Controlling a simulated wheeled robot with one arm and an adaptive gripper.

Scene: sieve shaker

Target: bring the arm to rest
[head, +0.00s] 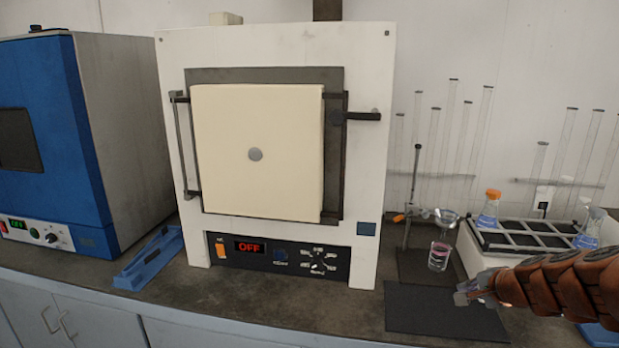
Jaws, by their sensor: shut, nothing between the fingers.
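My gripper (466,294) is at the lower right of the head view, on the end of my orange-brown segmented arm. It is shut and holds nothing. It is above the dark mat on the bench, in front of a small glass vessel and apart from it as far as I can tell. The fingertips are small in the view and point left.
A white furnace (285,45) with its door shut and display reading OFF stands mid-bench. A blue oven (85,130) is at left, a blue tray (150,262) between them. A glass vessel (440,252), stand (411,185) and flask shaker (515,240) crowd the right. The dark mat (430,312) looks clear.

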